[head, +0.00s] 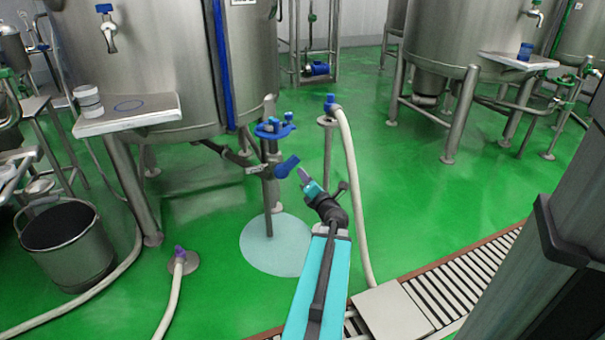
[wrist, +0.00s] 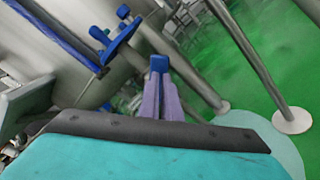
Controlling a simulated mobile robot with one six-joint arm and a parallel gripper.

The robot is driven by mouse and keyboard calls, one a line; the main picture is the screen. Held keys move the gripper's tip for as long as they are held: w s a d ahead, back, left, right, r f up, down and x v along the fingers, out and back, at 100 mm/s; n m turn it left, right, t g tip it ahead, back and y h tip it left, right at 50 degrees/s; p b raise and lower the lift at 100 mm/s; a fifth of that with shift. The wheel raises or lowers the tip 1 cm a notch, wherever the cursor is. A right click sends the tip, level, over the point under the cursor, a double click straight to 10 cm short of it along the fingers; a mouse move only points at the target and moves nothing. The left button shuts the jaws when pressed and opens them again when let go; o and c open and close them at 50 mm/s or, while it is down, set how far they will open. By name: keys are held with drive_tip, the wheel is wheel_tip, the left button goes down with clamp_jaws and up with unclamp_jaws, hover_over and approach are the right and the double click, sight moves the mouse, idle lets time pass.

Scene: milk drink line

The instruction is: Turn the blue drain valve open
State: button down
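The blue drain valve lever (head: 287,167) sits on the pipe below the middle tank and slants up to the right. My gripper (head: 303,174) is just to the lower right of its raised end, with a small gap showing in the head view. In the wrist view the two purple fingers of my gripper (wrist: 160,88) lie close together, and nothing is visible held between them. A blue piece, seemingly the end of the lever (wrist: 159,63), shows straight beyond the fingertips. I cannot tell from the wrist view whether they touch it.
A blue handwheel (head: 275,130) sits on the pipe just above the lever. A hose (head: 352,190) hangs from a post to the right. A pale disc (head: 268,256) lies on the floor below.

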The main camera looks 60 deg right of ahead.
drive_tip(key=s+d+f+m+g+h, duration=0.1)
drive_tip(key=s+d+f+m+g, duration=0.4)
drive_tip(key=m, duration=0.7)
drive_tip(key=s+d+f+m+g+h, duration=0.1)
drive_tip(key=s+d+f+m+g, duration=0.35)
drive_tip(key=s+m, duration=0.55)
drive_tip(key=w+a+f+m+t+y, duration=0.2)
drive_tip(key=w+a+f+m+y, duration=0.45)
drive_tip(key=f+m, duration=0.55)
drive_tip(key=w+a+r+m+t+y+p, duration=0.1)
drive_tip(key=w+a+r+m+t, duration=0.3)
drive_tip(key=w+r+m+t, duration=0.6)
drive_tip(key=s+d+r+m+t+h+p, duration=0.1)
drive_tip(key=s+d+r+m+h, duration=0.2)
drive_tip(key=s+m, duration=0.4)
drive_tip(key=shift+s+d+r+h+p, duration=0.2)
drive_tip(key=shift+s+d+h+p, duration=0.2)
drive_tip(key=shift+d+h, duration=0.3)
